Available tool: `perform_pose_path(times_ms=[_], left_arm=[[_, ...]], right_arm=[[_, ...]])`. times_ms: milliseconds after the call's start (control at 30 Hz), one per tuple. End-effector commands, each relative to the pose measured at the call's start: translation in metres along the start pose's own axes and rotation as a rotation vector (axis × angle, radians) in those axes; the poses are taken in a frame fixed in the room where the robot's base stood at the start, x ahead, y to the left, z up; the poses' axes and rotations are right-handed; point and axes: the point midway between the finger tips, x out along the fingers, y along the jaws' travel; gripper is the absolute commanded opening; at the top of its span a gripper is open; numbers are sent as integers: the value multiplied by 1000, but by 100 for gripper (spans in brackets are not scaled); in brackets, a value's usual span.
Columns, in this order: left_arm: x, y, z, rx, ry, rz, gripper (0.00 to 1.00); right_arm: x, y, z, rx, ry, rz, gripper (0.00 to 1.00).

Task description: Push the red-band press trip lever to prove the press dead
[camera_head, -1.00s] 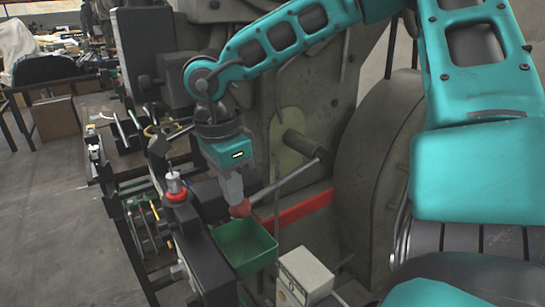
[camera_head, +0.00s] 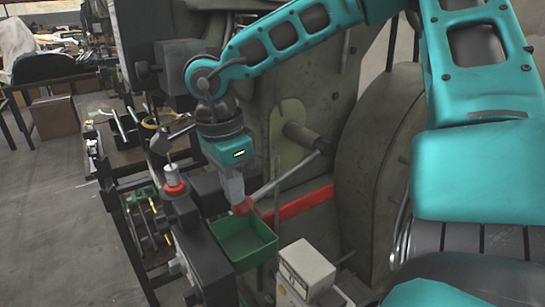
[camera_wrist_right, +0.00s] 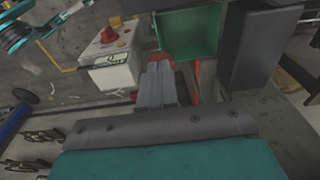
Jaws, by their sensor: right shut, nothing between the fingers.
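The press is a large grey-green machine with a red band (camera_head: 305,202) across its lower front. The trip lever (camera_head: 290,177) is a grey rod slanting down-left from a pivot on the press to a red knob (camera_head: 243,207). My right gripper (camera_head: 238,203) points down at the lever's knob end, shut and holding nothing. Its fingertips overlap the knob in the head view; whether they touch it I cannot tell. My left gripper is not in view.
A green bin (camera_head: 243,242) sits just below my right gripper. A pale control box (camera_head: 306,268) stands right of it; the wrist view shows its red button (camera_wrist_right: 109,35). A dark machine part with a red collar (camera_head: 174,188) is close at left. Open floor lies far left.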

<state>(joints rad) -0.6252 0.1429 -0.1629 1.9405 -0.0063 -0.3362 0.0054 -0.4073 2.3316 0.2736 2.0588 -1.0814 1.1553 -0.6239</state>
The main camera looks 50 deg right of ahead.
Motion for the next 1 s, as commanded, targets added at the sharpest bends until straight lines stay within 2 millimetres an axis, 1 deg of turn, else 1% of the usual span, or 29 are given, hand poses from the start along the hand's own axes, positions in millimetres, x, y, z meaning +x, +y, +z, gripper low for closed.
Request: perform_pose_path(times_ms=[67, 167, 400, 533, 1000], left_arm=[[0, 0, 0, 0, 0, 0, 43], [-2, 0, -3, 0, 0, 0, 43], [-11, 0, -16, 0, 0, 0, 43], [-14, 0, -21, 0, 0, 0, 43], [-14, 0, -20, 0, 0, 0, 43]], right_arm=[[0, 1, 0, -1, 0, 3, 0], [-6, 0, 3, -1, 0, 2, 0], [-38, 0, 16, -2, 1, 2, 0], [-51, 0, 23, -1, 1, 2, 0], [-52, 0, 25, 0, 0, 1, 0]])
